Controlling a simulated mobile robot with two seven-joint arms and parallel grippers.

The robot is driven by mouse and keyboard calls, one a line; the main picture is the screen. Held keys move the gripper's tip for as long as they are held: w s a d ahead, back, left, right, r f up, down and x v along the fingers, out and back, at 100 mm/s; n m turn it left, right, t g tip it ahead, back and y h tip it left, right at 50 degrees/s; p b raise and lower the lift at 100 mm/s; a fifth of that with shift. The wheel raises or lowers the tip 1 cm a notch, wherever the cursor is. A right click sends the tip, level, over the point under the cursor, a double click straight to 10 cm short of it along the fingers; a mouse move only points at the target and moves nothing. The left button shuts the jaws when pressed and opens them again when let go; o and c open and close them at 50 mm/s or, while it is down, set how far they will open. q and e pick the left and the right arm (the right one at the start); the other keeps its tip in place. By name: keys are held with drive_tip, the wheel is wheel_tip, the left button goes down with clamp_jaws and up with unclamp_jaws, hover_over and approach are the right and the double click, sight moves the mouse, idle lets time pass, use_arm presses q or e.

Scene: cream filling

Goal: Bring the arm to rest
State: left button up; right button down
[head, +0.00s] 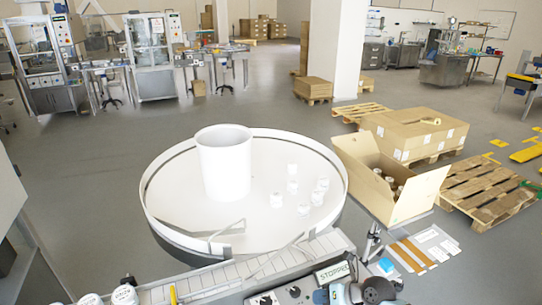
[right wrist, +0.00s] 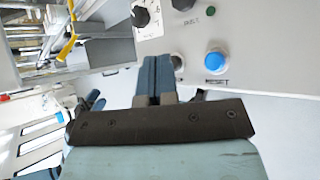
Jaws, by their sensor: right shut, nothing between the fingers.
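My right gripper (right wrist: 155,65) is shut with nothing between its fingers. In the right wrist view its blue-grey fingertips are pressed together in front of a light control panel (right wrist: 250,30). A blue button (right wrist: 215,61) is just right of the fingertips, apart from them in the picture. In the head view part of my right arm (head: 375,290) shows at the bottom edge, beside the panel with the "STOPPED" display (head: 332,272). My left gripper is not in view.
A round white turntable (head: 165,222) holds a large white cylinder (head: 224,165) and several small white jars (head: 303,208). A conveyor (head: 225,275) runs along its front. An open cardboard box (head: 362,180) stands right of it, near wooden pallets (head: 490,190). Black knobs (right wrist: 140,16) are on the panel.

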drive_tip(key=s+a+r+m+t+y, duration=0.2)
drive_tip(key=s+r+m+t+y, duration=0.2)
drive_tip(key=s+m+t, duration=0.75)
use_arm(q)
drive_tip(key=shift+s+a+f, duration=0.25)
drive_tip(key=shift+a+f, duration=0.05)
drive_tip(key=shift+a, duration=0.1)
use_arm(e)
drive_tip(key=s+d+f+m+g+h, duration=0.3)
drive_tip(key=s+f+m, duration=0.3)
drive_tip(key=m, duration=0.5)
drive_tip(key=s+d+f+m+g+h, duration=0.3)
drive_tip(key=s+f+m+h, duration=0.2)
drive_tip(key=m, duration=0.7)
drive_tip(key=shift+s+d+f+h, duration=0.25)
drive_tip(key=shift+s+f+h, duration=0.15)
drive_tip(key=shift+s+h, duration=0.45)
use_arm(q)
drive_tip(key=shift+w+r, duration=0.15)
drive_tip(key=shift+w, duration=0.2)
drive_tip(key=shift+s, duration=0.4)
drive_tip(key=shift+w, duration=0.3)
